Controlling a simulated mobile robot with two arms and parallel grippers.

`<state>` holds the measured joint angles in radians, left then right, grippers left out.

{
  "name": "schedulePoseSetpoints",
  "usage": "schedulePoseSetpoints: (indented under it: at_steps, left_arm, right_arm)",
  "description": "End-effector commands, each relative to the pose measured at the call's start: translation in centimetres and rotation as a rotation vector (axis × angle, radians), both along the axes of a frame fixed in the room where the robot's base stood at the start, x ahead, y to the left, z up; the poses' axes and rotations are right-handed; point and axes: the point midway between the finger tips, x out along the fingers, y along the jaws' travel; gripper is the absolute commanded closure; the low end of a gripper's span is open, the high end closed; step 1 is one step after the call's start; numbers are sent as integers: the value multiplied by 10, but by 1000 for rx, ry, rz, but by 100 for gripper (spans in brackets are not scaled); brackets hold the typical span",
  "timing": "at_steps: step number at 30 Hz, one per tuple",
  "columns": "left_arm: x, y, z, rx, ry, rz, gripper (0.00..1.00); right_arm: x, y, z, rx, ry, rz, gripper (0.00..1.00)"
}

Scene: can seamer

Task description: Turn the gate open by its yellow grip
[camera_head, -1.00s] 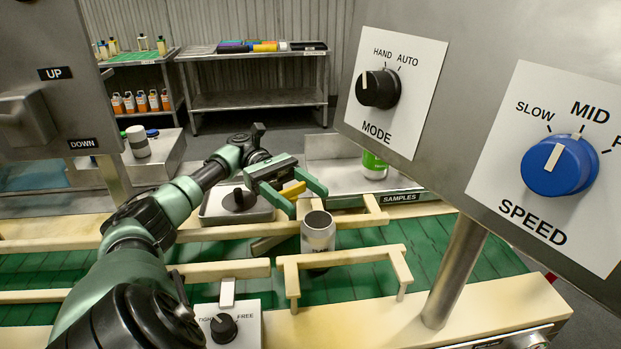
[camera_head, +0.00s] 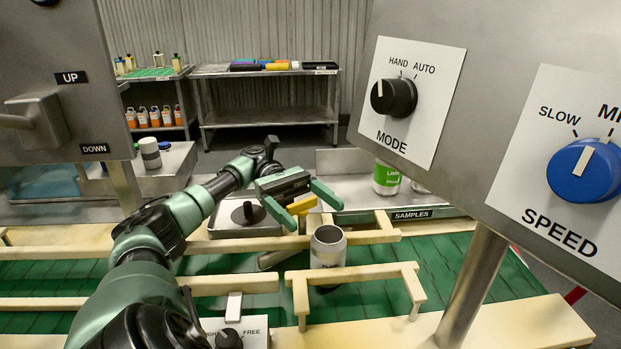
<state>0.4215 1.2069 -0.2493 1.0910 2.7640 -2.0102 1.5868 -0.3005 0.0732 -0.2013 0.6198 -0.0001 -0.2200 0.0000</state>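The yellow grip (camera_head: 301,205) shows between the two green fingers of my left gripper (camera_head: 304,204). The fingers stand apart, one on each side of the grip, and I cannot tell whether they touch it. The gate (camera_head: 272,258) seems to be the pale bar below the grip, reaching in over the green belt; the can and a rail partly hide it. A grey open-topped can (camera_head: 327,248) stands on the belt just right of the gate. My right gripper is not in view.
A cream guide frame (camera_head: 355,275) stands in front of the can. A grey box with a black knob (camera_head: 248,213) sits behind the belt, left of the grip. The MODE and SPEED panel (camera_head: 455,150) hangs at right.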

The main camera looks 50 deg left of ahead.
Motion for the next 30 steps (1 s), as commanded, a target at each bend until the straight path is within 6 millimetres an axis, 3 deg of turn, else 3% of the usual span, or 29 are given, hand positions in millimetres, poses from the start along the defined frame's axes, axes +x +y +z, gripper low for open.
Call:
schedulePoseSetpoints:
  at_steps: [5,8,24,30]
  left_arm:
    - [0,0,5,0,-2,0,15]
    - [0,0,19,0,-3,1,15]
    - [0,0,150,-2,-8,0,15]
    - [0,0,186,-2,-5,0,15]
  right_arm:
    - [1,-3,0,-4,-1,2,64]
    - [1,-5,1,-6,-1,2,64]
    - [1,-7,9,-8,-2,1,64]
    - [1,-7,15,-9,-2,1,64]
